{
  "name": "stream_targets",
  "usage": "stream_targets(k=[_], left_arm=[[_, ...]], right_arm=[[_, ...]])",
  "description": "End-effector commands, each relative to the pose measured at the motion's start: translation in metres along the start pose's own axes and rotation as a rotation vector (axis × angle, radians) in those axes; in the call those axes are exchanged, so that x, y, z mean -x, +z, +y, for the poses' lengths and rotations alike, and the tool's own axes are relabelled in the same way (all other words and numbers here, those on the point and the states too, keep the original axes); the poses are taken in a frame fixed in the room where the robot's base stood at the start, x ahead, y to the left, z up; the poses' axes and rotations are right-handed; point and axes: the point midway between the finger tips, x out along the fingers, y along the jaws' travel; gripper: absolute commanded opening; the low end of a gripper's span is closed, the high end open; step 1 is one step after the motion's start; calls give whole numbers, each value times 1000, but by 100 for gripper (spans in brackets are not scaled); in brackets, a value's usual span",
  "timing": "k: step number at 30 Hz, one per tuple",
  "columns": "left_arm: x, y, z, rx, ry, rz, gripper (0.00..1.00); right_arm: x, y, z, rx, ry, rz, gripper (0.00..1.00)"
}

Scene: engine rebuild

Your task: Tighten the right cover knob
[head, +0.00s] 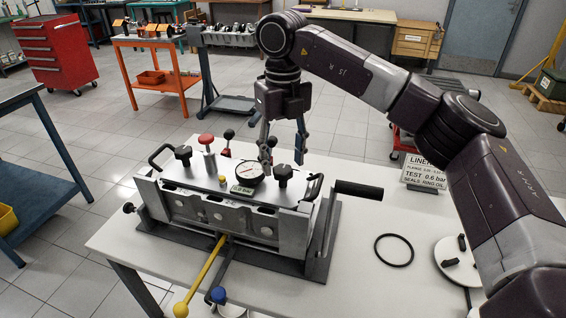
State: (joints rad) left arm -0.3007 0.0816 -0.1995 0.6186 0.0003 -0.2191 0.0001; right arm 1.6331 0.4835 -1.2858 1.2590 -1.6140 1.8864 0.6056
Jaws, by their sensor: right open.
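The right cover knob (284,173) is a black lobed knob on the right part of the silver cover plate (212,183) of a test fixture. The left cover knob (183,153) is a similar black knob on the left. My right gripper (284,160) points down with its fingers apart, one tip to each side of the right knob in the picture. I cannot tell whether the tips are level with the knob or behind it; nothing is held. My left gripper is out of view.
Beside the right knob are a round gauge (250,172) and a black side handle (358,190). A black ring (394,250) and a sign (426,173) are on the white table (350,285), right of the fixture.

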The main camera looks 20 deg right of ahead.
Motion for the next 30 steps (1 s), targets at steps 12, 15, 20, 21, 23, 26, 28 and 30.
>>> stream_targets(k=[12,15,20,21,23,26,28,30], left_arm=[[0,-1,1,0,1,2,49],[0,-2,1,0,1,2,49],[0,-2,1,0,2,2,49],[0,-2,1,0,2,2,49],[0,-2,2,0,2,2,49],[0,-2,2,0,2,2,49],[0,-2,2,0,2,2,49],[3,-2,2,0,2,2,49]], right_arm=[[87,0,0,0,-1,-4,49],[97,0,0,-1,-1,-3,49],[104,0,0,0,-1,-2,49],[104,0,0,0,-1,-2,49],[105,0,0,1,-1,-2,49],[104,0,0,1,0,-2,49],[104,0,0,1,0,-2,49],[107,0,0,1,0,-2,49]])
